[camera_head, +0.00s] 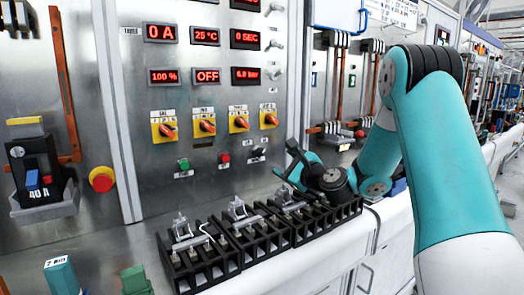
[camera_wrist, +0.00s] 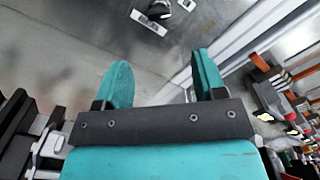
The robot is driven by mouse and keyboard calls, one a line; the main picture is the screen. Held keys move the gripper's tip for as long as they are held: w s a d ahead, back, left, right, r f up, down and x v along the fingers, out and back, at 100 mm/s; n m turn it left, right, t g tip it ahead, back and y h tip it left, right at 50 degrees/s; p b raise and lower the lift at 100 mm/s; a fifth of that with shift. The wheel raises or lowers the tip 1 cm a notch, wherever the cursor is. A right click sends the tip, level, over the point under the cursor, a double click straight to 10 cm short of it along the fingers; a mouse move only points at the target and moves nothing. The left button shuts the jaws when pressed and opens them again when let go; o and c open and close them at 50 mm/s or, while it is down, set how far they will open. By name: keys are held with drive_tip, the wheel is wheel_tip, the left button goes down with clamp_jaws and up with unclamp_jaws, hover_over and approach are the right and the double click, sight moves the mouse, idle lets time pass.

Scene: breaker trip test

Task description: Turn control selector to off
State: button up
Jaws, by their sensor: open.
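The control panel (camera_head: 215,120) is a grey metal plate. A small black selector (camera_head: 258,152) with a white label sits low on it at the right, beside a red button (camera_head: 224,158) and a green button (camera_head: 184,163); I take it to be the control selector, but its label and position are too small to read. My gripper (camera_head: 296,166) is just below and right of it, apart from it. In the wrist view my gripper (camera_wrist: 161,66) is open and empty, with a black knob (camera_wrist: 187,4) partly cut off at the top edge, beyond the fingertips.
Several orange rotary switches on yellow plates (camera_head: 204,125) sit above the buttons, under red displays (camera_head: 207,76). A row of black terminal blocks (camera_head: 240,243) with metal clamps stands on the white ledge below. A red emergency button (camera_head: 101,179) is at the left.

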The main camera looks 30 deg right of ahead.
sight(262, 153)
drive_tip(key=w+p, duration=0.1)
drive_tip(key=w, duration=0.3)
drive_tip(key=w+p, duration=0.1)
drive_tip(key=w, duration=0.3)
drive_tip(key=w+p, duration=0.2)
drive_tip(key=w, duration=0.2)
drive_tip(key=shift+w+a, duration=0.25)
drive_tip(key=shift+w, duration=0.1)
drive_tip(key=c, duration=0.9)
